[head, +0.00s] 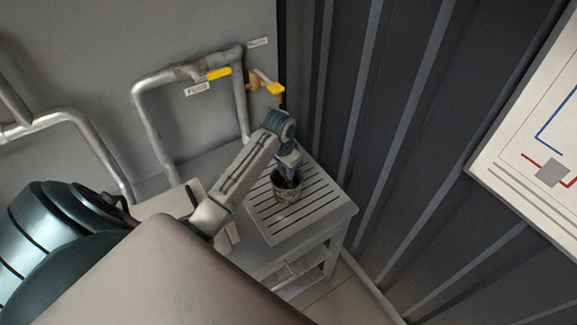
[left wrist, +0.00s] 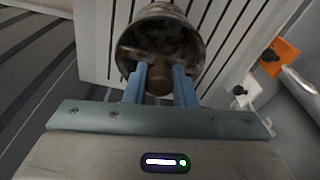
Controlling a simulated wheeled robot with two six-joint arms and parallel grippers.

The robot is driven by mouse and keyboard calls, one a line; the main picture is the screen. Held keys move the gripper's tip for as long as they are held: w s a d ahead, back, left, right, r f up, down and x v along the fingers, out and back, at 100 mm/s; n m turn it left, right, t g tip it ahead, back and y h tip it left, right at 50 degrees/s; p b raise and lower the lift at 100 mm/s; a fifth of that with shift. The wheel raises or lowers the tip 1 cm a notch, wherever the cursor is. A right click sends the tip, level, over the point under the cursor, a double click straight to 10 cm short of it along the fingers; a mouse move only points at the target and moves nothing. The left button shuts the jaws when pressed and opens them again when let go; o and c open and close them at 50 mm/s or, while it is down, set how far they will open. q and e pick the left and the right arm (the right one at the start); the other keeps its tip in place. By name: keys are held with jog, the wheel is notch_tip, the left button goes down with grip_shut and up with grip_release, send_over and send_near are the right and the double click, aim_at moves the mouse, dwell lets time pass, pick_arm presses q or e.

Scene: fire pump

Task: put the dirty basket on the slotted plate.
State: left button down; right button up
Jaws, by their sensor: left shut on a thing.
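The dirty basket (head: 288,195) is a small round dark cup with grimy, mottled walls. It is over the slotted plate (head: 318,190), a pale slatted top on a small stand; I cannot tell whether it touches the slats. My left gripper (head: 290,178) reaches down into the basket from above. In the left wrist view the blue fingers of the gripper (left wrist: 160,80) are shut on a brownish part inside the basket (left wrist: 203,38). The slats of the plate (left wrist: 93,40) show behind it. My right gripper is not in view.
Grey pipes (head: 150,125) with a yellow-handled valve (head: 218,74) stand along the back wall. Another yellow valve handle (head: 276,88) is behind the plate. A dark ribbed wall (head: 400,120) closes the right side. Slats to the basket's right are clear.

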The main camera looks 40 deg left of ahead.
pick_arm(q)
jog(key=w, duration=0.1)
jog(key=w+a, duration=0.2)
jog(key=w, duration=0.1)
jog(key=shift+w+f, duration=0.1)
jog(key=shift+f, duration=0.1)
notch_tip(320, 180, down, 3)
jog(key=shift+r, duration=0.1)
jog(key=shift+f, duration=0.35)
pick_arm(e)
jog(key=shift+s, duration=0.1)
pick_arm(q)
jog(key=c, duration=1.2)
grip_release()
jog(key=shift+f, duration=0.1)
